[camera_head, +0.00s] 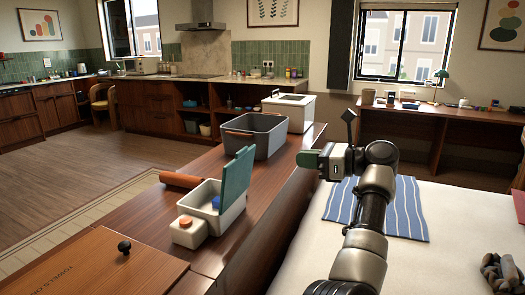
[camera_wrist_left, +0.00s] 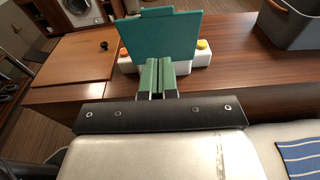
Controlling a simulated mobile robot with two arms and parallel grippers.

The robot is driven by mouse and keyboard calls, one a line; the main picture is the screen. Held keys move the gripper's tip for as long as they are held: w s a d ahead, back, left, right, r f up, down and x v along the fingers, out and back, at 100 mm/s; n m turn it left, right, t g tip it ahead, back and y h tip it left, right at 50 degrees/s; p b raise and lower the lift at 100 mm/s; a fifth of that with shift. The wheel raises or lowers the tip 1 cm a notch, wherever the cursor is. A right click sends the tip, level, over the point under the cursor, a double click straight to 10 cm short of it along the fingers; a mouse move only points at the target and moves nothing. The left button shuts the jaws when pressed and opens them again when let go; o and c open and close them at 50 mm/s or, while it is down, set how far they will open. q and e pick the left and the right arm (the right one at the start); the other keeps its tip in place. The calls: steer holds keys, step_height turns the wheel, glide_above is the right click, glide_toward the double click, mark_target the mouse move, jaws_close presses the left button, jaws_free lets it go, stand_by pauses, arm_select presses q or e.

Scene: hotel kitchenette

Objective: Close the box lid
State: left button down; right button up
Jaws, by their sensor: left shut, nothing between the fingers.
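A white box (camera_head: 205,206) stands on the wooden counter with its teal lid (camera_head: 237,177) up, nearly upright along its right side. Something blue (camera_head: 216,202) lies inside. My left gripper (camera_head: 305,158) is to the right of the lid and apart from it, with its green fingers shut and empty. In the left wrist view, the shut fingers (camera_wrist_left: 157,72) point at the outer face of the lid (camera_wrist_left: 160,36), which hides most of the box behind it. My right gripper is not in view.
A white container with an orange top (camera_head: 187,233) stands beside the box at the front. A reddish-brown roll (camera_head: 181,180) lies behind it. A grey bin (camera_head: 268,149) and a white bin (camera_head: 298,106) stand farther back. A striped blue cloth (camera_head: 400,215) lies on the bed.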

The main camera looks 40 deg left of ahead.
mark_target(243, 152)
arm_select(q)
steer(key=x, duration=0.8)
steer(key=p+x, duration=0.1)
steer(key=x, duration=0.3)
steer(key=shift+s+r, duration=0.2)
steer(key=shift+r, duration=0.2)
steer(key=shift+x, duration=0.75)
steer(key=shift+r, duration=0.15)
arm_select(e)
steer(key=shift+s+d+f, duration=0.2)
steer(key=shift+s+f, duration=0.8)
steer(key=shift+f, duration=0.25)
arm_select(q)
steer(key=shift+a, duration=0.1)
